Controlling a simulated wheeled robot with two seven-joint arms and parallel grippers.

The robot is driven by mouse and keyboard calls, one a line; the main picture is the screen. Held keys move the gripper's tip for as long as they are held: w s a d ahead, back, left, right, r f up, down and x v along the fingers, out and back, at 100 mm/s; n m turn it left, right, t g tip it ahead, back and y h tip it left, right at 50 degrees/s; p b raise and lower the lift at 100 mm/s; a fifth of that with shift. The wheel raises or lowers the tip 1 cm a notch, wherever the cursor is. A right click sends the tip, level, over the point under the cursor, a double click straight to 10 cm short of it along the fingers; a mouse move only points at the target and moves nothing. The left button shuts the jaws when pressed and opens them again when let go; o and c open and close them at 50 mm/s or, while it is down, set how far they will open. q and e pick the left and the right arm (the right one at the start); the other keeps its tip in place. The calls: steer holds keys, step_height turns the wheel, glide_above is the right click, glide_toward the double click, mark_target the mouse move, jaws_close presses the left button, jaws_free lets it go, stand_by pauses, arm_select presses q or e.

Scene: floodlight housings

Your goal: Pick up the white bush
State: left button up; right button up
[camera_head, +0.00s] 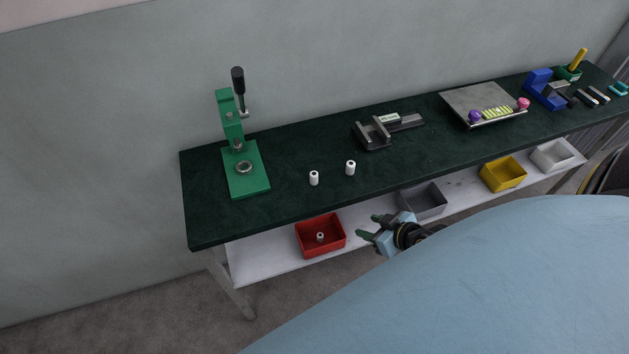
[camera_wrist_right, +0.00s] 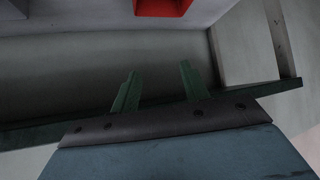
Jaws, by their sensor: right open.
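Two small white bushes stand upright on the dark green tabletop in the head view, a left one (camera_head: 314,178) and a right one (camera_head: 350,168), a short way apart. Another small whitish bush (camera_head: 320,237) is inside the red bin on the lower shelf. My right gripper (camera_head: 367,228) is open and empty, in front of the bench below the tabletop edge and right of the red bin. Its two green fingers (camera_wrist_right: 157,88) are spread in the right wrist view, with nothing between them. My left gripper is not in view.
A green press (camera_head: 245,170) stands left on the table (camera_head: 290,150); a grey vise (camera_head: 374,133) is behind the bushes. The lower shelf holds the red bin (camera_head: 306,248), also in the wrist view (camera_wrist_right: 163,7), plus grey (camera_head: 424,201), yellow (camera_head: 503,174) and white bins (camera_head: 559,155).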

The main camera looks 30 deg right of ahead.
mark_target(317, 177)
steer(key=w+a+r+n+t+y+b, duration=0.1)
steer(key=w+a+r, duration=0.1)
steer(key=r, duration=0.4)
steer(key=w+a+r+n+t+y, duration=0.1)
steer(key=w+r+t+y, duration=0.15)
steer(key=r, duration=0.45)
steer(key=shift+g+h, duration=0.25)
steer(key=shift+h, duration=0.1)
steer(key=x, duration=0.7)
steer(key=shift+w+a+b, duration=0.1)
steer(key=shift+w+b, duration=0.15)
steer(key=shift+b, duration=0.1)
steer(key=shift+x, duration=3.05)
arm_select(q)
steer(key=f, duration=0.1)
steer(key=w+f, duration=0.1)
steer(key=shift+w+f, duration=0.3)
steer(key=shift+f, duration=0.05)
arm_select(e)
jaws_close()
